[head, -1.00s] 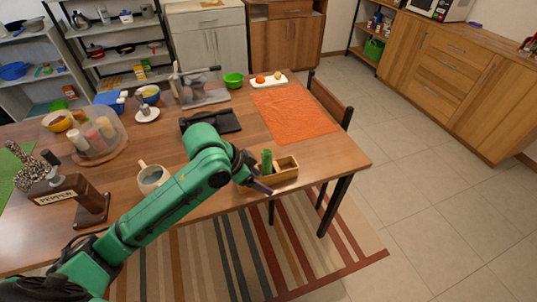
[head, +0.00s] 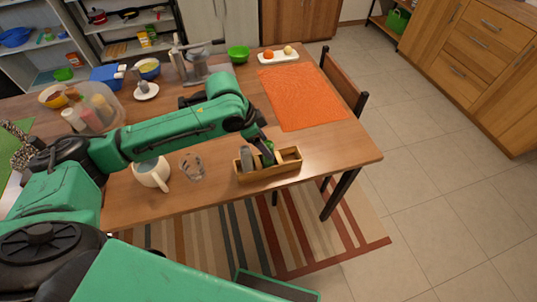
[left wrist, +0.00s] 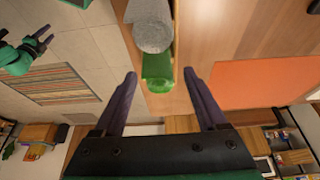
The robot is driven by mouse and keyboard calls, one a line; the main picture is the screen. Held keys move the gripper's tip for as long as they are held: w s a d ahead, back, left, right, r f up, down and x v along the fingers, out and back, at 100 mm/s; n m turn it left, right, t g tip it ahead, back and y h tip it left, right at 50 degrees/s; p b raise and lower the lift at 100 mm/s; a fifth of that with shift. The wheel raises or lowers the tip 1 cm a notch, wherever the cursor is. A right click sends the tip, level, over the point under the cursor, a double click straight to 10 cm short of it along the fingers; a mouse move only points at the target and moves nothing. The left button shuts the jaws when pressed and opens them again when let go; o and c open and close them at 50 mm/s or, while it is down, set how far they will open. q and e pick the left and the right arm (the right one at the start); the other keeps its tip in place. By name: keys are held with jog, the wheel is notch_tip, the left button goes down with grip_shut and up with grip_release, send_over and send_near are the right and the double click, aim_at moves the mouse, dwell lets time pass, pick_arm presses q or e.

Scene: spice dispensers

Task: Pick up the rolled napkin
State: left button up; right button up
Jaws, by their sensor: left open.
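A small wooden box (head: 268,174) stands near the table's front edge, holding upright rolls. I cannot tell which is the napkin. My left gripper (left wrist: 160,78) is open and empty, over the box. My right gripper (left wrist: 46,29) appears open, away from the table.
A glass (head: 191,166) and a mug (head: 152,173) stand left of the box. An orange mat (head: 303,97) lies behind it. The table right of the box is clear.

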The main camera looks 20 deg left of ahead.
pick_arm(q)
jog(key=x, duration=0.3)
jog(key=shift+f, duration=0.15)
jog(key=c, duration=1.1)
grip_shut()
